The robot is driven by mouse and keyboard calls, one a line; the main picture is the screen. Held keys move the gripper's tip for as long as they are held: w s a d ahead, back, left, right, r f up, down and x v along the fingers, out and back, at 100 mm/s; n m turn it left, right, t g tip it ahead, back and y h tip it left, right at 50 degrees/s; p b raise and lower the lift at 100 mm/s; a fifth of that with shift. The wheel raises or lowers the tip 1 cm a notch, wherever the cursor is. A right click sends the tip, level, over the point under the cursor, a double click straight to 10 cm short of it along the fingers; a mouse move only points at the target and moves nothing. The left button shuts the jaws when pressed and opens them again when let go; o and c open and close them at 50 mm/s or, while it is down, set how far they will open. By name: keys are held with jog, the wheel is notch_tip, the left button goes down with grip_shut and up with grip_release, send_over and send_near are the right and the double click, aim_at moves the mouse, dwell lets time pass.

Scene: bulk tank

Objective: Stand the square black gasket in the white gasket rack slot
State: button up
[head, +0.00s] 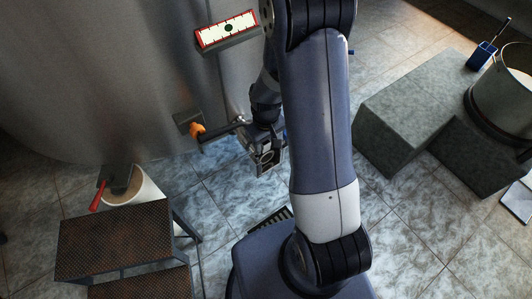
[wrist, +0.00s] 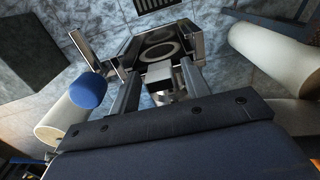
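The square black gasket (wrist: 150,45), with a pale ring around its round middle, sits between the fingertips of my gripper (wrist: 160,66) in the wrist view. The two fingers stand apart, one on each side of it, and appear to hold it. In the head view my gripper (head: 266,150) is in front of the tank, above the tiled floor, with the dark square gasket (head: 268,160) at its end. I cannot make out the white gasket rack or its slot for sure in either view.
An orange-handled valve (head: 197,130) projects from the tank (head: 90,70) left of my gripper. A white bucket (head: 146,188) and brown steps (head: 115,238) stand at lower left. Grey blocks (head: 405,105) stand right. A dark floor grate (head: 268,217) is partly hidden by my arm.

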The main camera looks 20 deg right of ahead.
grip_shut()
jog(key=shift+r, duration=0.15)
dwell(0.4)
